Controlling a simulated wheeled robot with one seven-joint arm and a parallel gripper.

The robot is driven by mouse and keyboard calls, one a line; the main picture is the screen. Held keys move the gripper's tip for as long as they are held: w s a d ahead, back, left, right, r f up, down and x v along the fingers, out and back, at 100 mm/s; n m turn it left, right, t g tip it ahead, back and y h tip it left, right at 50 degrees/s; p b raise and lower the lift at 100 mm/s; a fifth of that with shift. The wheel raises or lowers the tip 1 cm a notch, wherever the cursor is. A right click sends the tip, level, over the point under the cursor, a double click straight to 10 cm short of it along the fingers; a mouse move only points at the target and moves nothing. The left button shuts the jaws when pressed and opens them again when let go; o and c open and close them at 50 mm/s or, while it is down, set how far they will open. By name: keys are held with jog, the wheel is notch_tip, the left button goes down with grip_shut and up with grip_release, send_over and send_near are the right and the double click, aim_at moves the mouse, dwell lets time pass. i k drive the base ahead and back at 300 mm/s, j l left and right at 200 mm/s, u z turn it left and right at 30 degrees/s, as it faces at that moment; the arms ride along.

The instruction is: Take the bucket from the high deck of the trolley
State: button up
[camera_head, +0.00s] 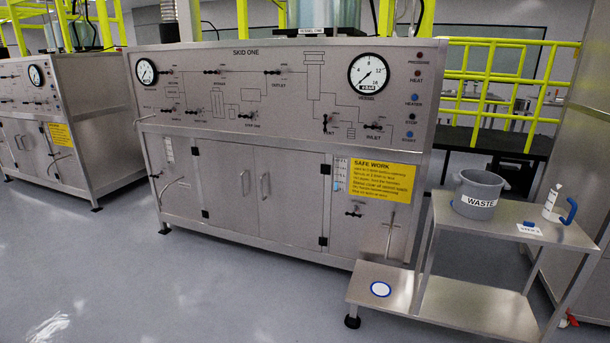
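A grey bucket (478,194) with a white "WASTE" label stands upright on the high deck (455,224) of a metal trolley at the right. A dark handle shows at its rim, but its exact position is hard to tell. The trolley also has a low deck (385,272) that reaches out to the left. My gripper is not in view.
A white bottle (551,200) and a blue hooked handle (570,211) are right of the bucket, with a small label card (529,228) in front. The steel SKID ONE panel (255,110) stands left of the trolley. The grey floor (150,280) at front left is clear.

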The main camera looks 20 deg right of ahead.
aim_at(478, 193)
jog(key=i+j+z, duration=0.1)
jog(key=i+z, duration=0.25)
jog(key=i, duration=0.15)
jog(key=i+j+z, duration=0.35)
jog(key=i, duration=0.15)
jog(key=i+j+z, duration=0.3)
jog(key=i, duration=0.2)
jog(key=i+j+z, duration=0.7)
jog(key=j+z, duration=0.2)
jog(key=i+j+z, duration=0.15)
jog(key=j+z, duration=0.15)
jog(key=j, duration=0.15)
jog(key=i+j+z, duration=0.1)
jog(key=j+z, duration=0.2)
jog(key=j, duration=0.15)
jog(key=j+z, duration=0.1)
jog(key=j, duration=0.3)
jog(key=i, duration=0.05)
